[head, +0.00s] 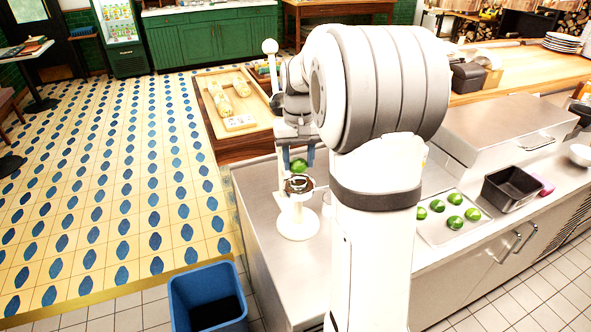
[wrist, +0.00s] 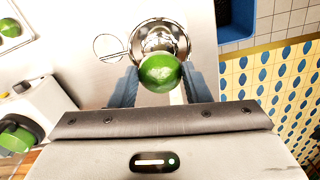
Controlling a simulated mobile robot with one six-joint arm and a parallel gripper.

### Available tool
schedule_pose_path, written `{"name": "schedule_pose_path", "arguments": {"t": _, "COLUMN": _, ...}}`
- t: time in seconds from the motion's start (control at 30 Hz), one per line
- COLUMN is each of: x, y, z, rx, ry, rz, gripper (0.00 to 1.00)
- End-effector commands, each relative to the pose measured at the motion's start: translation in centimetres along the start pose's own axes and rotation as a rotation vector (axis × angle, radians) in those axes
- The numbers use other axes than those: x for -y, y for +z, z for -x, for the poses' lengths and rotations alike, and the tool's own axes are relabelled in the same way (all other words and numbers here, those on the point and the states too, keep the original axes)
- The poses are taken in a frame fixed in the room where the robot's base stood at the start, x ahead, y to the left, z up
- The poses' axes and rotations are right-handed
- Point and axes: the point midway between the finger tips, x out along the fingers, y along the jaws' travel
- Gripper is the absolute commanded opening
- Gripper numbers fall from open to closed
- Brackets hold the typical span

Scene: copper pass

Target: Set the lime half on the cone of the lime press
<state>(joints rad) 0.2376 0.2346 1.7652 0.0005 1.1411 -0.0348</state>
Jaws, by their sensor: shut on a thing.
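My gripper (head: 299,160) is shut on a green lime half (head: 298,165), which shows its rounded skin in the wrist view (wrist: 160,72) between two blue fingers. The lime press (head: 297,218) is a white stand with a metal bowl, standing at the left end of the steel counter. In the head view the lime half is just above the press bowl. In the wrist view it overlaps the near part of the shiny bowl (wrist: 172,27). I cannot tell whether the lime touches the cone. The cut face of the lime is hidden.
A tray (head: 437,236) with several limes lies to the right, beyond my arm. A dark bin (head: 513,187) stands farther right. A wooden board with bread (head: 222,96) is behind the press. A blue bin (head: 207,296) stands on the floor at the front.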

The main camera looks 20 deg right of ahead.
Motion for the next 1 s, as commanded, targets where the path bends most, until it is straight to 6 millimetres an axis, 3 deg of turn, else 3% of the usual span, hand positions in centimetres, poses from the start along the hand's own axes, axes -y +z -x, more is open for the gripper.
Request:
{"name": "schedule_pose_path", "arguments": {"t": 0.27, "x": 0.0, "y": 0.1, "z": -3.5, "rx": 0.002, "ry": 0.0, "rz": 0.0, "gripper": 0.35}}
{"name": "schedule_pose_path", "arguments": {"t": 0.67, "x": 0.1, "y": 0.0, "z": -4.2, "rx": 0.0, "ry": 0.0, "rz": 0.001, "gripper": 0.35}}
{"name": "schedule_pose_path", "arguments": {"t": 0.7, "x": 0.1, "y": 0.0, "z": -4.0, "rx": 0.0, "ry": 0.0, "rz": 0.001, "gripper": 0.46}}
{"name": "schedule_pose_path", "arguments": {"t": 0.93, "x": 0.1, "y": 0.0, "z": -4.0, "rx": 0.0, "ry": 0.0, "rz": 0.001, "gripper": 0.65}}
{"name": "schedule_pose_path", "arguments": {"t": 1.0, "x": 0.1, "y": 0.0, "z": -4.0, "rx": 0.0, "ry": 0.0, "rz": 0.001, "gripper": 0.65}}
